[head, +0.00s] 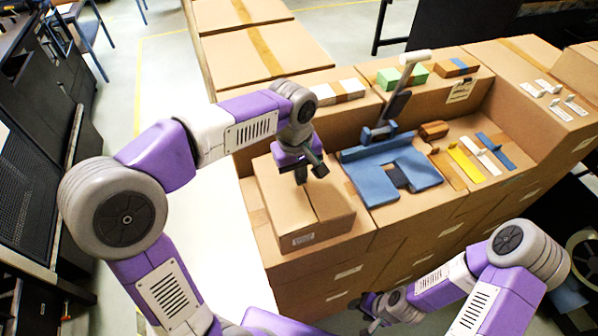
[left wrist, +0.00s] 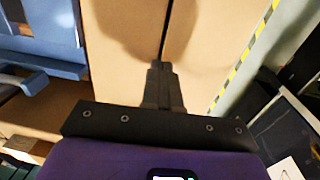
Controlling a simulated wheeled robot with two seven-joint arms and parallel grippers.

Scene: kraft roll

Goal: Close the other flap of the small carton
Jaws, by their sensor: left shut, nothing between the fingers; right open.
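The small brown carton (head: 290,221) stands at the left end of the cardboard-box worktop. Its top shows two flap panels meeting along a dark seam, and both look flat or nearly flat. The carton top (left wrist: 125,40) fills the middle of the left wrist view, with the seam running away from the fingertips. My left gripper (head: 311,173) is shut and empty, pointing down over the carton top near the seam; whether it touches is unclear. It also shows in the left wrist view (left wrist: 160,68). My right gripper (head: 370,308) is open and low in front of the boxes, partly hidden.
Right of the carton lie a blue holder (head: 385,168), a brown block (head: 434,130), a yellow strip (head: 466,165) and a blue strip (head: 495,151). Green (head: 402,77) and white (head: 338,91) boxes stand on the raised back ledge. Open floor (head: 213,230) lies left of the carton.

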